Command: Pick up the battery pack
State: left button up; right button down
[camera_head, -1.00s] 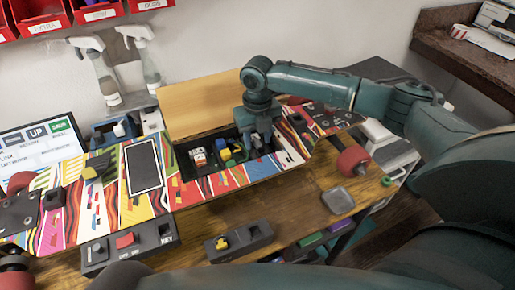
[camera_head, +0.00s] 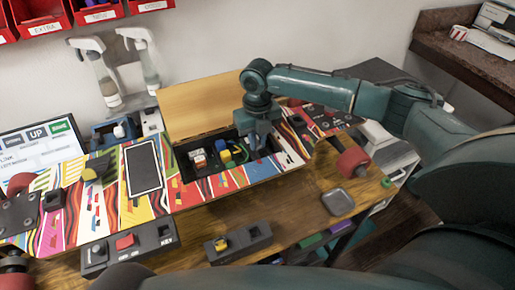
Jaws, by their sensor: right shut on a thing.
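The long, brightly patterned board (camera_head: 75,207) lies across the wooden bench. It has an open compartment (camera_head: 192,176) with a lid raised behind it. My right gripper (camera_head: 257,148) points down into the right part of this compartment. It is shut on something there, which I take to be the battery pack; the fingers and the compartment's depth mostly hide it. Left of the gripper, inside the compartment, sit a white-and-red part (camera_head: 198,159), a blue part (camera_head: 224,143) and a yellow part (camera_head: 225,156). My left gripper is out of view.
The raised tan lid (camera_head: 200,103) stands close behind my right gripper. A small switch box (camera_head: 240,242) and a box with a red button (camera_head: 125,243) lie in front of the board. Spray bottles (camera_head: 107,85) stand behind.

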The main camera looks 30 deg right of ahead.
jog(key=shift+r, duration=0.1)
notch_tip(320, 180, up, 10)
dwell(0.4)
